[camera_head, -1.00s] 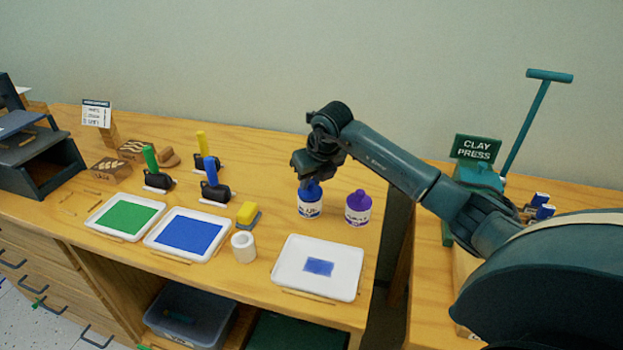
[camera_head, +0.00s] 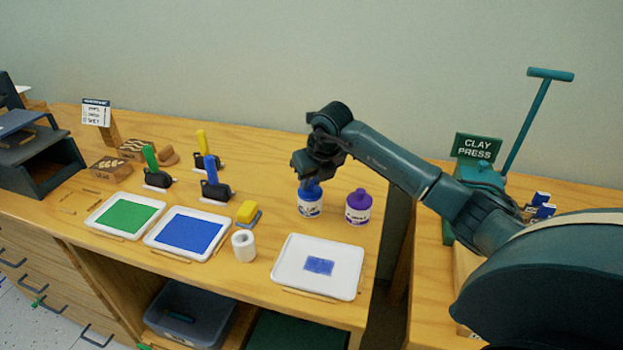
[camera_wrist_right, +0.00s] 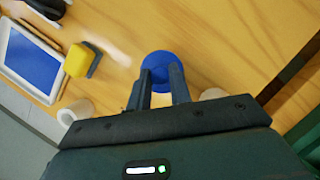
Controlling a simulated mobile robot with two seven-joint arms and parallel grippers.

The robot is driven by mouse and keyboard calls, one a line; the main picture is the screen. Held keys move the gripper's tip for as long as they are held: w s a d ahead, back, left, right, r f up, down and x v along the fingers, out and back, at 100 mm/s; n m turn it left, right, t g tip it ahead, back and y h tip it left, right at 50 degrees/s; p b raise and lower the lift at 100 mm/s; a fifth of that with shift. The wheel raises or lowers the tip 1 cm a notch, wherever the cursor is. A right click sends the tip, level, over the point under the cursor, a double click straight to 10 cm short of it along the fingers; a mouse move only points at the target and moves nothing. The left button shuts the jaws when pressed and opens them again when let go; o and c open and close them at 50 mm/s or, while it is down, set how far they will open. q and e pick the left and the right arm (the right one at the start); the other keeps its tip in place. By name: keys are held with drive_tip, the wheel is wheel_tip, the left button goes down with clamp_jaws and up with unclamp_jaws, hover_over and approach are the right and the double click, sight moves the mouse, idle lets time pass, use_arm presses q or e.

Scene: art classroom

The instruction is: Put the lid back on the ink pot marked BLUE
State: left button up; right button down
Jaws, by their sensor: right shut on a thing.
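The blue ink pot (camera_head: 310,207) has a white label and stands upright on the wooden table, left of the purple-lidded pot (camera_head: 358,207). Its blue lid (camera_head: 312,190) is at the pot's mouth, under my right gripper (camera_head: 308,180). In the right wrist view my right gripper (camera_wrist_right: 160,84) is shut on the blue lid (camera_wrist_right: 160,63), whose round rim shows around the fingertips. The gripper points down from above. I cannot tell whether the lid is fully seated, as the fingers partly hide it. My left gripper is not in view.
A white tray with a blue patch (camera_head: 345,255) lies in front of the pots. A white roll (camera_head: 243,246), yellow sponge (camera_head: 247,212), blue tray (camera_head: 158,245) and green tray (camera_head: 101,224) lie left. The clay press (camera_head: 480,172) stands right, beyond a gap between tables.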

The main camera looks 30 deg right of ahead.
drive_tip(key=c, duration=1.2)
unclamp_jaws()
drive_tip(key=shift+o, duration=0.5)
drive_tip(key=o, duration=0.4)
drive_tip(key=shift+r+p, duration=0.9)
drive_tip(key=shift+r, duration=0.3)
drive_tip(key=shift+r+p, duration=1.55)
drive_tip(key=shift+r, duration=0.8)
